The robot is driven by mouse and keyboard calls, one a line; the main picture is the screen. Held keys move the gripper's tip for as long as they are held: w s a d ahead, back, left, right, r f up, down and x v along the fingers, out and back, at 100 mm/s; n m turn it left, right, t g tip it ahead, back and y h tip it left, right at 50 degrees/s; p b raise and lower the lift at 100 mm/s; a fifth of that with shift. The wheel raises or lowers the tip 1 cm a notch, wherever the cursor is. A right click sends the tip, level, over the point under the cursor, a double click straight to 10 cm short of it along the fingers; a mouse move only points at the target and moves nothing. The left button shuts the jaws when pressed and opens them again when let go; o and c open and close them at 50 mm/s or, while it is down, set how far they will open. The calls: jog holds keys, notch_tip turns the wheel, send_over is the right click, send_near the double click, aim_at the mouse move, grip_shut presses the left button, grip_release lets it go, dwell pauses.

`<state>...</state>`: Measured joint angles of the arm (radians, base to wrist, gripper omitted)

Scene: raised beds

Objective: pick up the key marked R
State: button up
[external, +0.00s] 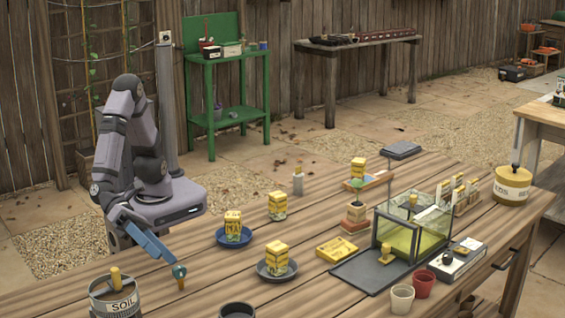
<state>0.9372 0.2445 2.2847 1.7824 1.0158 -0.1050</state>
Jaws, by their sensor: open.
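My gripper (168,256), blue, reaches down and right over the left part of the wooden table (190,305). It is open. A small teal piece with an orange-brown lower end (180,277) shows just beyond its tips; I cannot tell whether they touch. No letter R is readable, so I cannot tell which thing is the key. A small yellow knobbed piece (387,255) stands on the dark mat before the glass case (414,222). A flat yellow packet (337,249) lies left of the mat.
A soil tin (116,303) stands front left. Yellow boxes stand on blue (233,241) and grey (277,273) saucers, another (277,206) behind. A white pot (402,299) and a red pot (423,284) stand front right. Bare table lies between the gripper and saucers.

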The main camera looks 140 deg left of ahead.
aim_at(180, 278)
jog(key=w+a+m, duration=0.1)
jog(key=m+t, duration=0.1)
jog(key=m, duration=0.1)
jog(key=w+a+f+m+t, duration=0.1)
jog(key=shift+w+a, duration=0.3)
jog(key=shift+w, duration=0.05)
jog(key=shift+w+f+m+t+h, duration=0.1)
jog(key=shift+w+m+t+h, duration=0.1)
jog(key=shift+m+t, duration=0.25)
jog(key=shift+w+m+t+h, duration=0.1)
jog(key=shift+m+t+h, duration=0.15)
jog(key=shift+m, duration=0.4)
jog(key=m, duration=0.1)
jog(key=m+h, duration=0.1)
jog(key=shift+d+f+m+t+h, duration=0.2)
jog(key=shift+f+m+t+h, duration=0.1)
jog(key=shift+f+m, duration=0.1)
jog(key=shift+s+d+f+m+h+p, duration=0.15)
jog(key=shift+f+m+h+p, duration=0.1)
jog(key=shift+m, duration=0.2)
jog(key=shift+s+d+f+m+h+p, duration=0.1)
jog(key=shift+f+m+p, duration=0.15)
jog(key=shift+m, duration=0.2)
jog(key=shift+w+d+f+p, duration=0.1)
jog(key=shift+w+p, duration=0.25)
jog(key=shift+w, duration=1.5)
jog(key=shift+w+d+p, duration=0.1)
jog(key=shift+w+p, duration=0.25)
jog(key=shift+w, duration=1.45)
jog(key=c, duration=1.1)
